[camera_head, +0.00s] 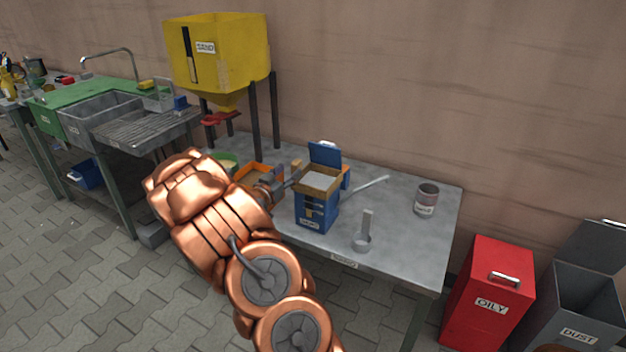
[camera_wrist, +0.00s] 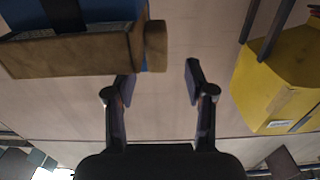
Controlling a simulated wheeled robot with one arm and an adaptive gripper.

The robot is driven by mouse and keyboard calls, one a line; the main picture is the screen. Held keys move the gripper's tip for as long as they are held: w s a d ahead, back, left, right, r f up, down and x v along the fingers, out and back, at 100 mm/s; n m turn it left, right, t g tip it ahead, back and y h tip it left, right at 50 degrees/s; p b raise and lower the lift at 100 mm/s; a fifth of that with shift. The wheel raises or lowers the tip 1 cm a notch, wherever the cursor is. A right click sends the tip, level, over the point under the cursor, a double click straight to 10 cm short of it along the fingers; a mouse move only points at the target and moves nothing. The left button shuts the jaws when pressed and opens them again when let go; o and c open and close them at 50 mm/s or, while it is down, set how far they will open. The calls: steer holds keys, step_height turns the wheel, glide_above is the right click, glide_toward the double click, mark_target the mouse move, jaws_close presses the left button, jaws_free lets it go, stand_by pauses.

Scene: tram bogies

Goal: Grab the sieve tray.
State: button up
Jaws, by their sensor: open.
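A wooden-framed tray with a pale inside (camera_head: 318,180), which looks like the sieve tray, sits at the top of a blue box (camera_head: 316,214) on the grey bench. In the wrist view its brown frame (camera_wrist: 75,52) fills the upper left, with a short brown stub (camera_wrist: 155,45) on its end. My gripper (camera_head: 284,184) is just left of the tray in the head view. In the wrist view my gripper (camera_wrist: 158,84) is open, with nothing between its fingers. The left finger is close to the frame's edge; contact cannot be told.
A blue upright lid (camera_head: 325,153) stands behind the tray. The yellow sand hopper (camera_head: 218,55) is at the back left, with an orange tray (camera_head: 258,174) below it. A scoop (camera_head: 364,240), a rod (camera_head: 366,187) and a can (camera_head: 426,199) stand to the right.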

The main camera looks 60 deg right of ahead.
mark_target(293, 169)
steer(key=shift+s+d, duration=0.15)
steer(key=shift+d, duration=1.05)
steer(key=shift+d+f+p, duration=0.15)
steer(key=shift+d+p, duration=0.2)
steer(key=shift+d, duration=1.1)
jaws_close()
